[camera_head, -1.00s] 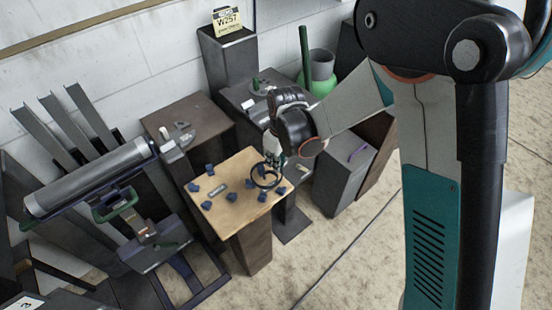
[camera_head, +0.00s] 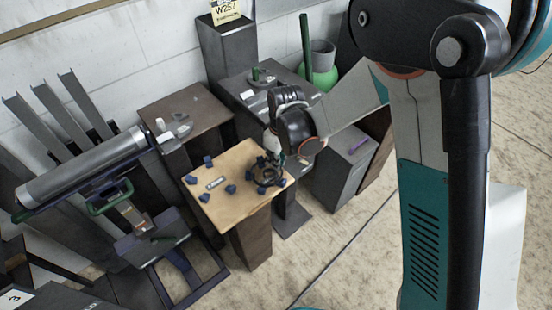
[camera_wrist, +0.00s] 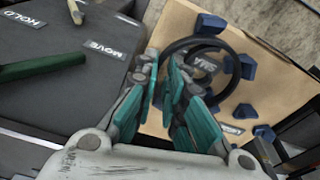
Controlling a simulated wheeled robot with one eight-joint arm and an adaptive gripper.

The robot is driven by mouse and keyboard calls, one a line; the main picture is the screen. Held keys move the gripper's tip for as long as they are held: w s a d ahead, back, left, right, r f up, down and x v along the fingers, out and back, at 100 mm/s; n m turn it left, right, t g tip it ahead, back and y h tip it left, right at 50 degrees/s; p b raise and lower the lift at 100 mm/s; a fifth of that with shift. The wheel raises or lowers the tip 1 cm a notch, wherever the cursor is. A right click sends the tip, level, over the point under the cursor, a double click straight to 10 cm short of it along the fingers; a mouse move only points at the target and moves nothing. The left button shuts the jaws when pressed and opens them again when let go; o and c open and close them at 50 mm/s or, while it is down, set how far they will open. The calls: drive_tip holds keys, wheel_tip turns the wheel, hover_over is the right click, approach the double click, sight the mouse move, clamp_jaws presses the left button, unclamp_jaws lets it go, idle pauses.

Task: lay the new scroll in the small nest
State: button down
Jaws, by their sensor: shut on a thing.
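The new scroll (camera_wrist: 237,75) is a black curled ring, and it also shows in the head view (camera_head: 266,184). My gripper (camera_wrist: 164,62) is shut on its near side in the wrist view; the fingers hide the gripped part. The small nest is a cluster of blue blocks (camera_wrist: 241,66) around a plate marked SMALL (camera_wrist: 205,62) on the tan board. The ring lies over this cluster, around the plate in the picture. I cannot tell whether it touches the board. In the head view my gripper (camera_head: 276,156) is above the board's right part.
The tan board (camera_head: 225,212) carries more blue blocks and another label plate (camera_head: 216,183) to the left. A dark bench marked HOLD and MOVE (camera_wrist: 70,55) stands beside it. A brown-topped stand (camera_head: 190,112) is behind.

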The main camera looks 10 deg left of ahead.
drive_tip(key=shift+f+b, duration=0.3)
drive_tip(key=shift+b, duration=0.05)
idle(0.7)
drive_tip(key=c, duration=1.6)
unclamp_jaws()
drive_tip(key=r, duration=0.8)
drive_tip(key=d+r, duration=0.1)
drive_tip(key=r, duration=0.3)
drive_tip(key=shift+s+d, duration=0.1)
drive_tip(key=shift+s, duration=0.25)
